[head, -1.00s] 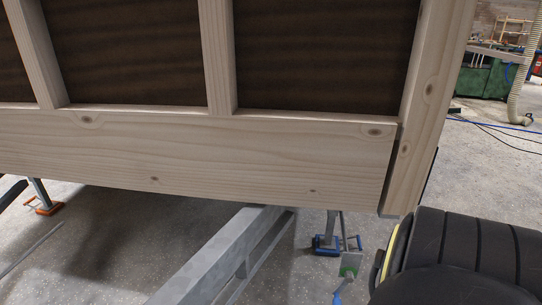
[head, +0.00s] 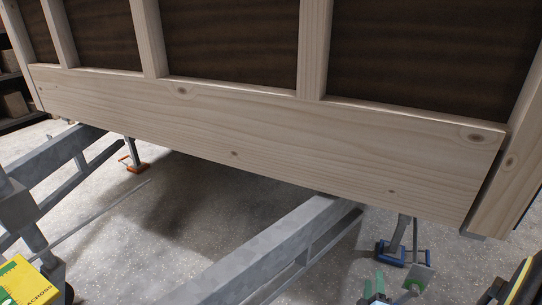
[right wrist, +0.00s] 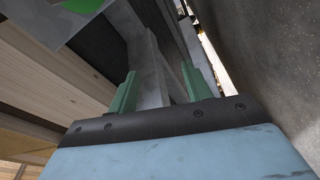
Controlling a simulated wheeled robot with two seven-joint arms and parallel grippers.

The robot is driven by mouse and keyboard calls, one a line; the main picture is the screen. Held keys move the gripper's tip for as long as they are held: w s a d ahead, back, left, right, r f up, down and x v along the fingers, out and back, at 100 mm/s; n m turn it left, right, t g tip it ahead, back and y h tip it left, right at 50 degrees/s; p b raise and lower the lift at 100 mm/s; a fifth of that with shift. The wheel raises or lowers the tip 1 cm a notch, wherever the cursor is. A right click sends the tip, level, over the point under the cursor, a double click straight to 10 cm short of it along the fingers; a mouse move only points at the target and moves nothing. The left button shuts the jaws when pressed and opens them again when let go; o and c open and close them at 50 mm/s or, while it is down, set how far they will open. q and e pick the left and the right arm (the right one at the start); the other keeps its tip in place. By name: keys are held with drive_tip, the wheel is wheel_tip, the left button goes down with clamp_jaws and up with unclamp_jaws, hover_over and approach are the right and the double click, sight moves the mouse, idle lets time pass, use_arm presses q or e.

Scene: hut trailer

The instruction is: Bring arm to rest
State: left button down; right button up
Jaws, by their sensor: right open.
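My right gripper (head: 398,284) shows at the bottom right of the head view, with green fingers and a light blue body partly cut off by the lower edge. In the right wrist view its two green fingers (right wrist: 160,84) stand apart, with nothing held between them. The right gripper is in front of the blue-footed support (head: 390,253) in the head view. My left gripper is not in view.
A wooden hut wall with a long bottom board (head: 260,135) rests above the grey steel trailer frame (head: 265,252). An orange-footed support (head: 138,168) stands behind. A yellow box (head: 28,282) is at lower left. Bare floor (head: 175,235) lies between.

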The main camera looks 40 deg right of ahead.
drive_tip(key=w+a+r+m+t+y, duration=0.1)
drive_tip(key=w+a+r+t+y, duration=0.15)
drive_tip(key=w+a+r, duration=0.4)
drive_tip(key=w+a+r+m+t+y, duration=0.15)
drive_tip(key=w+r+t, duration=0.25)
drive_tip(key=r, duration=0.5)
drive_tip(key=w+a+r+m+t+y, duration=0.1)
drive_tip(key=a+r+m+t+y, duration=0.2)
drive_tip(key=a+r, duration=0.9)
drive_tip(key=s+a+r+n+t+y, duration=0.1)
drive_tip(key=s+a+r+n+y, duration=0.1)
drive_tip(key=a+r+y, duration=0.6)
drive_tip(key=s+a+r+n+t+y, duration=0.1)
drive_tip(key=s+a+r+n+y, duration=0.1)
drive_tip(key=s+a+r+y, duration=0.2)
drive_tip(key=a+r+y, duration=0.3)
drive_tip(key=a+r, duration=0.1)
drive_tip(key=a, duration=0.4)
drive_tip(key=shift+a+r+y, duration=0.25)
drive_tip(key=shift+r+y, duration=0.15)
drive_tip(key=shift+t, duration=0.25)
